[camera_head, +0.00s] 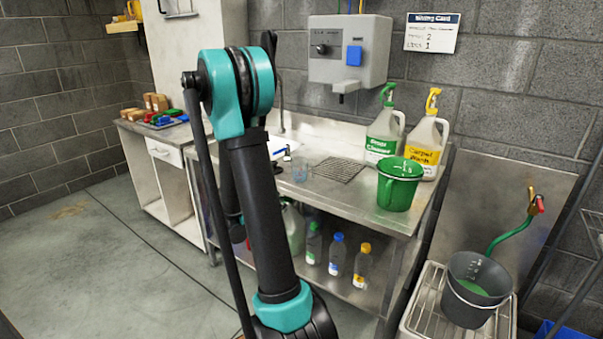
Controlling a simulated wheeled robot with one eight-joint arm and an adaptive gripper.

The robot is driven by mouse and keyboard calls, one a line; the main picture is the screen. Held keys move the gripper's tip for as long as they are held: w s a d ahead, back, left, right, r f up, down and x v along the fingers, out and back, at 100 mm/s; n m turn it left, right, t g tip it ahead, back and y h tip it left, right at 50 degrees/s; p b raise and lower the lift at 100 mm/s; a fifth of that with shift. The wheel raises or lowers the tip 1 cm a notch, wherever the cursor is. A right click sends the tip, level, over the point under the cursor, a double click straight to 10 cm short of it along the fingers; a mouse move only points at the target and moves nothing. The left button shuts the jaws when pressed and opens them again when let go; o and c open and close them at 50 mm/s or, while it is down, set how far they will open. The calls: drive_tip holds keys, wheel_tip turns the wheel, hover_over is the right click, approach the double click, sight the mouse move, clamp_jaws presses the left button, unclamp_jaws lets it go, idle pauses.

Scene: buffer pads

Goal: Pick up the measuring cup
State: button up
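A small clear cup with a bluish tint (300,169), which looks like the measuring cup, stands upright on the steel counter (330,201). It is left of a dark wire mesh rack and just right of my raised arm. My arm fills the middle of the view and partly covers the sink area. My gripper cannot be made out; it seems hidden behind my own arm links. I see nothing touching the cup.
A green bucket (397,190), a green-labelled spray bottle (383,138) and a yellow-labelled one (425,148) stand on the right of the counter. A wall dispenser (347,52) hangs above. Several bottles stand on the lower shelf. A grey bucket (470,290) is at right. Floor at left is clear.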

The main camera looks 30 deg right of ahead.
drive_tip(key=w+d+n+h, duration=0.3)
drive_tip(key=w+n, duration=0.1)
drive_tip(key=n+h, duration=0.1)
drive_tip(key=h, duration=0.1)
approach(313, 174)
drive_tip(key=d, duration=0.4)
drive_tip(key=shift+w+d, duration=0.1)
drive_tip(key=shift+w, duration=0.3)
drive_tip(key=shift+w+d, duration=0.25)
drive_tip(key=shift+d, duration=0.75)
drive_tip(key=shift+w+d, duration=0.25)
drive_tip(key=shift+d, duration=0.7)
drive_tip(key=shift+w+d, duration=0.3)
drive_tip(key=shift+d, duration=0.7)
drive_tip(key=shift+c, duration=0.6)
clamp_jaws()
